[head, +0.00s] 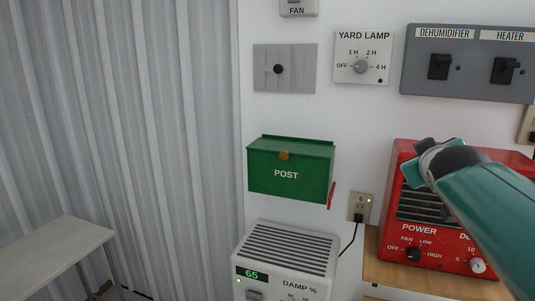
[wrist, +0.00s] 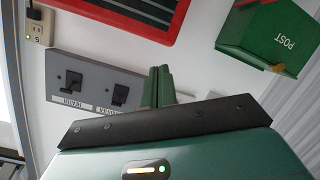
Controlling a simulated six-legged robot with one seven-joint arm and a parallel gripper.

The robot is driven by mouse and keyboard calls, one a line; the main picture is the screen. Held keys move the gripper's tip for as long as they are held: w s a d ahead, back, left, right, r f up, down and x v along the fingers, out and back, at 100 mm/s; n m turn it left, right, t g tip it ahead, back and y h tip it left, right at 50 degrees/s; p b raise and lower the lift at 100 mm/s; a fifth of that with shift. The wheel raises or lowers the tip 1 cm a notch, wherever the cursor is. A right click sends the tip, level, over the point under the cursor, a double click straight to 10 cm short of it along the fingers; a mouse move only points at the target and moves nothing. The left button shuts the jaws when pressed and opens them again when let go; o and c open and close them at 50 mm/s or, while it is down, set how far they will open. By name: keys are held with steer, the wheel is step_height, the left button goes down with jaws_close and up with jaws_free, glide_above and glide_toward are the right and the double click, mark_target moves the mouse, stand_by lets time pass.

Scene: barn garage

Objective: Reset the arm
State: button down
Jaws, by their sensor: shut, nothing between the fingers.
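My arm, teal with dark joints, reaches in from the lower right of the head view, with its end in front of the red heater (head: 405,222). In the wrist view my gripper (wrist: 160,75) has its two green fingers together with nothing between them. They appear in front of the white wall, beside the grey switch panel (wrist: 62,68), and I see no contact. The wrist picture is turned, with the green POST box (wrist: 250,45) upside down at the upper right. The fingertips are hard to make out in the head view.
The DEHUMIDIFIER and HEATER panel (head: 470,90), YARD LAMP dial (head: 362,57) and POST box (head: 290,172) are on the wall. A white DAMP unit (head: 285,262) stands below, left of the wooden shelf (head: 420,283). A pale bench (head: 50,250) stands left.

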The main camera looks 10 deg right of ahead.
steer(key=s+a+f+g+y, duration=0.3)
steer(key=s+a+f, duration=0.5)
steer(key=a+f, duration=0.4)
steer(key=s+a+f+g+y, duration=0.4)
steer(key=s+a+f, duration=0.4)
steer(key=a+f, duration=0.3)
steer(key=a, duration=0.4)
steer(key=shift+f+m+y, duration=0.3)
steer(key=shift+f+y, duration=0.1)
steer(key=shift+d, duration=0.15)
